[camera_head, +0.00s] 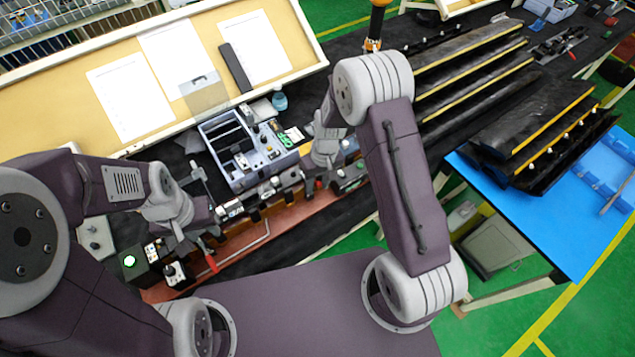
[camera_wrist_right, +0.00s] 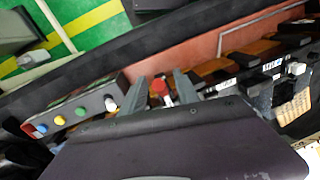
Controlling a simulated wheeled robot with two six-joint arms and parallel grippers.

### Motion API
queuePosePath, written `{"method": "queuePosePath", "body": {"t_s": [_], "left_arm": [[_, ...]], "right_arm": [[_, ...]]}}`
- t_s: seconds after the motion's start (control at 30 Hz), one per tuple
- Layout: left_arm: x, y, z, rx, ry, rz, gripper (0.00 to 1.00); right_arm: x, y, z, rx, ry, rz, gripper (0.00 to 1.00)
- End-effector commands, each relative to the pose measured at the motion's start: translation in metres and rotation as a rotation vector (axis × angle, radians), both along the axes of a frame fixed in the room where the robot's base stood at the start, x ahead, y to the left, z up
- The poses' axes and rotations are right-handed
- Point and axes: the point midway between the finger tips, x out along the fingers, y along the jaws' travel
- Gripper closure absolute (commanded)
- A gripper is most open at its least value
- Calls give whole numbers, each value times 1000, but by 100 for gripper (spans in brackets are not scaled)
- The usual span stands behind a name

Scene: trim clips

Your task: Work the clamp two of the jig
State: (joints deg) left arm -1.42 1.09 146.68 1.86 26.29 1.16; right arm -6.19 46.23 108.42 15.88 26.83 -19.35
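The jig (camera_head: 262,240) is a long red-brown base with a row of dark and metal fixtures along its back edge. It also shows in the right wrist view (camera_wrist_right: 235,38). A red-tipped clamp handle (camera_wrist_right: 160,88) stands between the fingers of my right gripper (camera_wrist_right: 160,92), which are apart and not visibly closed on it. In the head view my right gripper (camera_head: 322,178) points down at the jig's right end. Another red handle (camera_head: 211,263) is at the jig's left end, beside my left gripper (camera_head: 205,240); its fingers are too small to judge. I cannot tell which clamp is number two.
A button box (camera_wrist_right: 72,113) with coloured buttons is beside the right gripper. A grey-blue device (camera_head: 243,155) stands behind the jig. A control box with a green light (camera_head: 130,261) is at the left. Dark trim pieces (camera_head: 470,70) lie at the back right, near a blue table (camera_head: 540,225).

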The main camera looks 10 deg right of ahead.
Motion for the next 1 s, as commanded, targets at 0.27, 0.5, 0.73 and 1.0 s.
{"method": "queuePosePath", "body": {"t_s": [0.27, 0.5, 0.73, 1.0], "left_arm": [[0, 0, 0, 0, 0, 0, 63], [0, 0, 0, 0, 0, 0, 63], [0, 0, 0, 0, 0, 0, 63], [0, 0, 0, 0, 0, 0, 63]], "right_arm": [[0, 0, 0, 0, 0, 0, 100], [0, 0, 0, 0, 0, 0, 100], [0, 0, 1, 0, 0, 0, 100], [0, 0, 1, 0, 0, 0, 100]]}}
